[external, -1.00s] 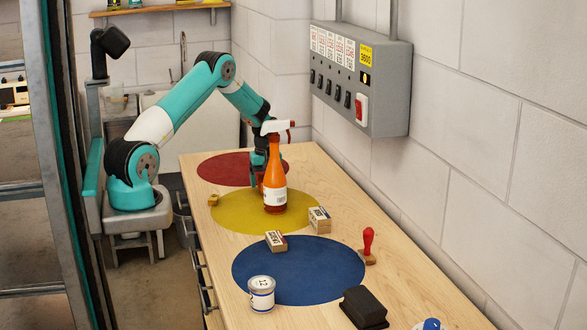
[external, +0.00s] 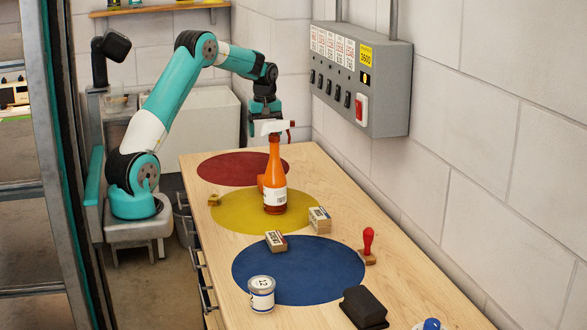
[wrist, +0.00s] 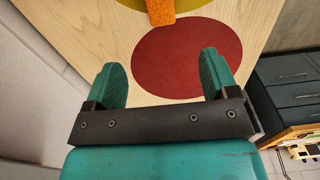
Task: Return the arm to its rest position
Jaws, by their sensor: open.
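My arm is raised over the far end of the wooden bench (external: 408,268). My gripper (external: 262,116) points down behind the white head of an orange spray bottle (external: 275,180), which partly hides the fingertips. In the wrist view my gripper (wrist: 162,68) is open, with nothing between its fingers. The red disc (external: 225,165) lies below and beyond the fingers, and it also shows in the wrist view (wrist: 187,62). An orange rough-textured item (wrist: 160,12) lies at the top edge of the wrist view, on the yellow disc (external: 235,218).
Two stamp-like wooden blocks (external: 319,220) (external: 276,241), a red-handled stamp (external: 367,246), a tin (external: 262,293) and a black item (external: 363,307) stand around the blue disc (external: 310,272). A grey switch box (external: 390,90) hangs on the right wall.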

